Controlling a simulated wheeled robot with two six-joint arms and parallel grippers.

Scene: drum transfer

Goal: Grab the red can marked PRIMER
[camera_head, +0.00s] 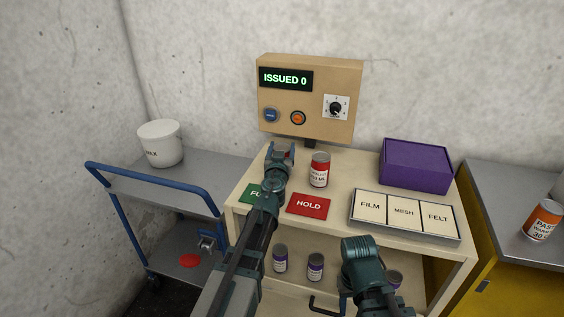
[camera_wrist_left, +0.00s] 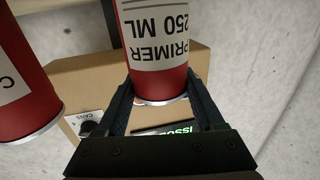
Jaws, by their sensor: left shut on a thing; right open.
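In the left wrist view, my left gripper (camera_wrist_left: 166,108) is shut on a red can with a white label reading PRIMER 250 ML (camera_wrist_left: 163,45). The picture there is upside down. In the head view, my left gripper (camera_head: 280,153) is over the upper shelf, and its hand hides the held can. A second red can (camera_head: 319,170) stands just right of it, label too small to read surely; it also shows at the left of the wrist view (camera_wrist_left: 22,95). My right gripper (camera_head: 335,301) is low at the front, open, mostly hidden by its own wrist.
A dispenser box (camera_head: 343,75) reads ISSUED 0. A red HOLD mat (camera_head: 308,205), a green mat (camera_head: 250,193), a FILM/MESH/FELT tray (camera_head: 405,232) and a purple box (camera_head: 416,165) are on the shelf (camera_head: 345,186). Several cans (camera_head: 315,267) stand below. A blue-railed cart (camera_head: 215,170) is left.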

